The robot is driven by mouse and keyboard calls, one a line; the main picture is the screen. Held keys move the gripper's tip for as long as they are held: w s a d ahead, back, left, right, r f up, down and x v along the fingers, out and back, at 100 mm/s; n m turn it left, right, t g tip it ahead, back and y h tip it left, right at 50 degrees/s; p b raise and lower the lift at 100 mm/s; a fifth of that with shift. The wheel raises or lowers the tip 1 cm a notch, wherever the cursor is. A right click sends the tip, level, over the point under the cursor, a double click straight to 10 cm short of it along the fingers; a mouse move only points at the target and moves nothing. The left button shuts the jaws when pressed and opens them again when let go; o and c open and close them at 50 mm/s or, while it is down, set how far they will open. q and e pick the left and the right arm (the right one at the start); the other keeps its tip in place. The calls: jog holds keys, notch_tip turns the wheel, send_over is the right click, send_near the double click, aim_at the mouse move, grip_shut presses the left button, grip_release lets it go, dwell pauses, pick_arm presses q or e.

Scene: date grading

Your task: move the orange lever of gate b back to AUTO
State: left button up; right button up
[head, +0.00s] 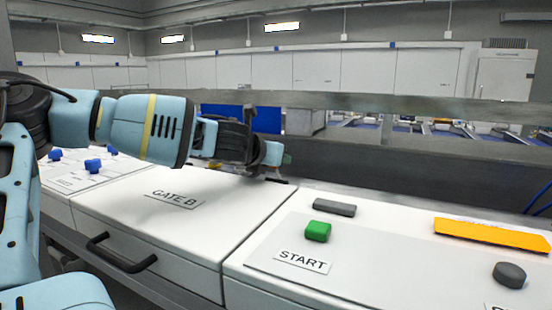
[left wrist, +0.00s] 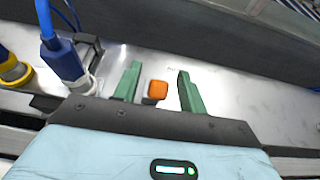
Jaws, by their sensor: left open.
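The orange lever knob (left wrist: 157,90) shows in the left wrist view, between the two green fingers of my left gripper (left wrist: 159,71). The fingers are apart, with a gap on each side of the knob. In the head view my left gripper (head: 284,160) is at the back edge of the white GATE B panel (head: 135,208). The lever is hidden there behind the gripper and arm. I cannot read an AUTO mark in either view. My right gripper is not in view.
A blue plug with cable (left wrist: 62,58) and a yellow-collared connector (left wrist: 15,72) stand left of the gripper. A grey rail (head: 400,165) runs behind the panels. The right panel carries a green START button (head: 318,231) and an orange plate (head: 490,234).

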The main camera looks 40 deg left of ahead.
pick_arm(q)
grip_shut()
dwell(0.3)
